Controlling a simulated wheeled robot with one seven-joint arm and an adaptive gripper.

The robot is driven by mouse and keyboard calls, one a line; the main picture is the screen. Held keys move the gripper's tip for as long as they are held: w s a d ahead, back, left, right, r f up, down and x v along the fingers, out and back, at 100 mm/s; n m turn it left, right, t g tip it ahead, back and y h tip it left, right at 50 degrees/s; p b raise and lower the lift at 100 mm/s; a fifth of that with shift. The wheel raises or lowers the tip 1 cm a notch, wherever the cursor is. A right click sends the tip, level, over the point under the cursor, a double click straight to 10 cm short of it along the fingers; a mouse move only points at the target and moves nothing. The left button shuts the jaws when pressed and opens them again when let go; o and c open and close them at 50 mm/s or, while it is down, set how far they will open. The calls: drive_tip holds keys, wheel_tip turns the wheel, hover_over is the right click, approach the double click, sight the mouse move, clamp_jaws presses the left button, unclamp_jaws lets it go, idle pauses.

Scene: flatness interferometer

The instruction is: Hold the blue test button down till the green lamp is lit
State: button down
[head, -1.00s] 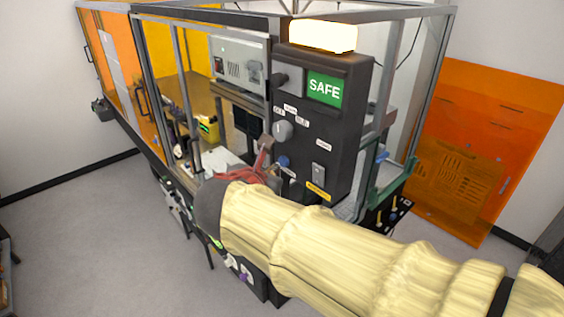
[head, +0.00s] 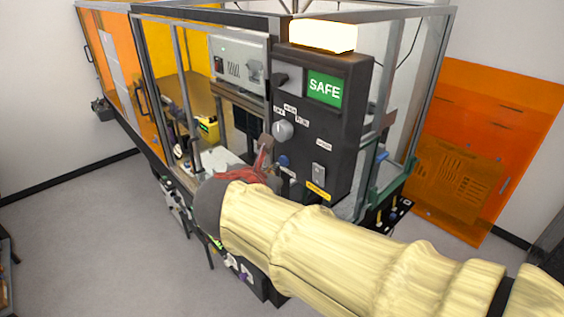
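The blue test button (head: 284,160) is on the front of a dark control panel (head: 345,130), below a grey round knob (head: 283,131). My gripper (head: 266,147), with reddish parts, is just left of the button, partly hidden behind my cream-sleeved arm. The button's face shows, and I see a small gap in the picture between it and the fingers; contact cannot be made out. Whether the fingers are open or shut is too small to tell. A green SAFE sign (head: 325,88) looks lit; I cannot make out a separate green lamp.
A bright, pale lamp (head: 322,37) tops the panel. A grey switch (head: 319,173) and yellow label (head: 317,190) are right of the button. The framed enclosure (head: 148,95) stands behind and left. An orange sheet (head: 490,150) leans at the right wall.

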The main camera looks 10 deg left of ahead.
drive_tip(key=shift+w+d, duration=0.1)
drive_tip(key=shift+w+d, duration=0.2)
drive_tip(key=shift+w, duration=0.05)
drive_tip(key=shift+w+d, duration=0.3)
idle(1.0)
drive_tip(key=shift+s+a, duration=0.1)
drive_tip(key=shift+a, duration=0.05)
idle(2.5)
drive_tip(key=shift+s+a, duration=0.4)
drive_tip(key=shift+s, duration=0.15)
drive_tip(key=s+a, duration=0.3)
drive_tip(key=shift+s+a, duration=0.15)
drive_tip(key=shift+s, duration=0.25)
idle(0.5)
